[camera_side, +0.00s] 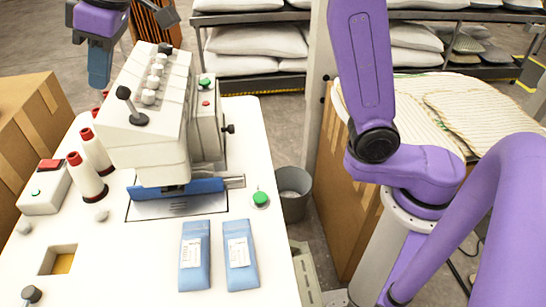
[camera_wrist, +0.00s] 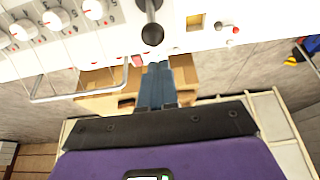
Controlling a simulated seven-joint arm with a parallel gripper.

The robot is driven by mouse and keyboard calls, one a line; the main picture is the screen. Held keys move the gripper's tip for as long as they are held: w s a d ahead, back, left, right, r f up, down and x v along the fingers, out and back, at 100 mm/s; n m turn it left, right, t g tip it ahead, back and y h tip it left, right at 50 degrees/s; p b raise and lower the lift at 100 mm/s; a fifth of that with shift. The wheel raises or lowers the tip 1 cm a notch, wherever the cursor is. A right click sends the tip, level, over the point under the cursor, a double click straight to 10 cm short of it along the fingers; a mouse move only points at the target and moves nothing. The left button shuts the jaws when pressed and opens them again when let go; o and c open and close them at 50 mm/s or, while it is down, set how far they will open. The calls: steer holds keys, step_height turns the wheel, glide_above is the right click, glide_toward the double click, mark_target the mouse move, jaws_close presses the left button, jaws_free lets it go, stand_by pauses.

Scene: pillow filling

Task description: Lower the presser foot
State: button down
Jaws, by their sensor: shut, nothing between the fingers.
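The white sewing machine (camera_side: 150,110) stands on a white table (camera_side: 130,270). A lever with a black ball knob (camera_side: 123,92) sticks up from the front left of its head. What seems to be the same knob shows in the wrist view (camera_wrist: 152,34), just beyond my fingertips. My gripper (camera_side: 98,84), with blue-grey fingers, is behind and left of the head, apart from the lever. In the wrist view my gripper (camera_wrist: 157,68) is shut and empty. A blue part (camera_side: 190,189) lies under the head; I cannot make out the presser foot there.
Two blue labelled packets (camera_side: 195,256) lie in front of the machine. Red-topped white spools (camera_side: 85,180) and a control box (camera_side: 43,188) stand left. A green button (camera_side: 260,199) sits right. A cardboard box (camera_side: 40,125) is beside the table.

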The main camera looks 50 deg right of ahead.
mark_target(124, 87)
steer(key=shift+f, duration=0.1)
steer(key=shift+f, duration=1.7)
steer(key=shift+s+d, duration=0.9)
steer(key=shift+s, duration=0.05)
steer(key=shift+s+d+f, duration=0.2)
steer(key=shift+s+d, duration=0.3)
stand_by(1.2)
steer(key=shift+w+a+r, duration=0.15)
steer(key=shift+r, duration=0.85)
steer(key=shift+w+a+r, duration=0.15)
steer(key=shift+r, duration=0.85)
steer(key=shift+w+a+r, duration=0.15)
steer(key=shift+r, duration=0.85)
